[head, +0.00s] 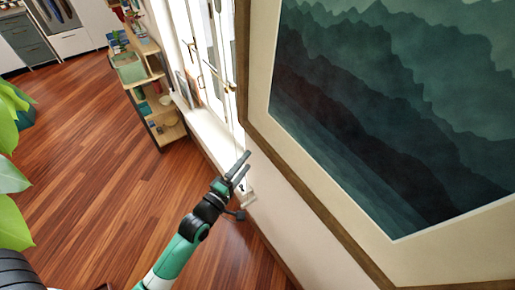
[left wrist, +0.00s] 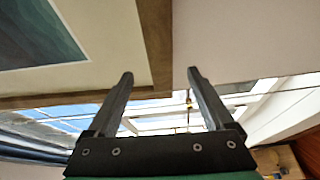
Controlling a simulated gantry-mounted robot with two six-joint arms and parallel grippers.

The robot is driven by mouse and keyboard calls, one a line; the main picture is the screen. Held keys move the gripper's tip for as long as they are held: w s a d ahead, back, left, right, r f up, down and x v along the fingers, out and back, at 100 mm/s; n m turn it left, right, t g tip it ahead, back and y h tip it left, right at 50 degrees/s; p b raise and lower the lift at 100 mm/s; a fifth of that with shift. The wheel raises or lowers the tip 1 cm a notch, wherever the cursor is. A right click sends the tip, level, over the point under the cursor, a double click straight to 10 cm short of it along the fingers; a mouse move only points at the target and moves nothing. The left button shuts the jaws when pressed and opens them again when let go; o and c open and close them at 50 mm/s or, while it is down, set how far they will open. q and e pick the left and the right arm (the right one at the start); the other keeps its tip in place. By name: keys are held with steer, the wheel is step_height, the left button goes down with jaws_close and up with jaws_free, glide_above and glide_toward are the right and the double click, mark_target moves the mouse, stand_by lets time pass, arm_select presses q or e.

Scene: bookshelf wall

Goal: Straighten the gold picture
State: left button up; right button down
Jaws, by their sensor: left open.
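The gold picture (head: 400,120) fills the right of the head view, a dark green mountain print with a cream mat in a brownish-gold frame. Its edges run slanted there; I cannot tell its true tilt from this angle. My left gripper (head: 247,161) is open and empty, just off the frame's lower left corner in the head view. In the left wrist view, the picture's frame (left wrist: 155,40) has a corner showing between the open fingers of my left gripper (left wrist: 160,75). I cannot tell whether a finger touches it. My right gripper is not in view.
A window (head: 205,50) with a white sill (head: 205,130) is beside the picture. A wooden shelf (head: 165,130) with small items stands left of it. Leafy plants (head: 12,180) are at the far left. The wooden floor (head: 90,150) is mostly clear.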

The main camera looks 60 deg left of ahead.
mark_target(260, 145)
arm_select(q)
steer(key=x, duration=0.7)
steer(key=shift+w+b, duration=0.15)
steer(key=shift+b, duration=0.15)
jaws_close()
